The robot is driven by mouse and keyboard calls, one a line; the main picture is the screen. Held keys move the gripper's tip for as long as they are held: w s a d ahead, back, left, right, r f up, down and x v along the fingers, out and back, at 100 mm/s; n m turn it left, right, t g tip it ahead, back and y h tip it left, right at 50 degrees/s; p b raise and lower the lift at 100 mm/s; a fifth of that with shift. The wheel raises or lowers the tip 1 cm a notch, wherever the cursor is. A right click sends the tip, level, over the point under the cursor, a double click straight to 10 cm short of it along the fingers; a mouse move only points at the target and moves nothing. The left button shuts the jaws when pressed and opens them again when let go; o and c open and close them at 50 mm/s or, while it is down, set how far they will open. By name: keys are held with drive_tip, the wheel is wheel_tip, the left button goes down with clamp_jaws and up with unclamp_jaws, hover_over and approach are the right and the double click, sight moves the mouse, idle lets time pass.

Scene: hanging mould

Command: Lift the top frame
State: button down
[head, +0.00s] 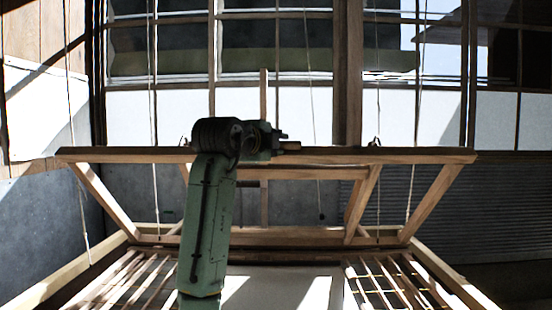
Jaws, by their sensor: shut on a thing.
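The top frame (400,156) is a wooden frame with a long front bar running across the middle of the head view. It is tilted, with its front bar raised well above the lower frame and its side bars sloping down to the back. My gripper (284,143) is at the front bar, a little right of my green arm, and is shut on the top frame. The fingertips are small and dark here, so the exact contact is hard to see. My arm hides part of the bar and of what lies behind it.
The lower wooden frame (449,282) has slatted sides and a pale flat panel (302,289) in its middle. Thin cords (154,110) hang from above on both sides. Windows and a grey wall (450,205) stand behind.

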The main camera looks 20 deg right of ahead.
drive_tip(key=shift+w+d+r, duration=0.15)
drive_tip(key=shift+w+r, duration=0.15)
drive_tip(key=shift+r, duration=0.2)
drive_tip(key=c, duration=1.6)
unclamp_jaws()
drive_tip(key=shift+s, duration=0.1)
drive_tip(key=shift+o, duration=0.2)
drive_tip(key=v, duration=1.2)
drive_tip(key=shift+f, duration=0.15)
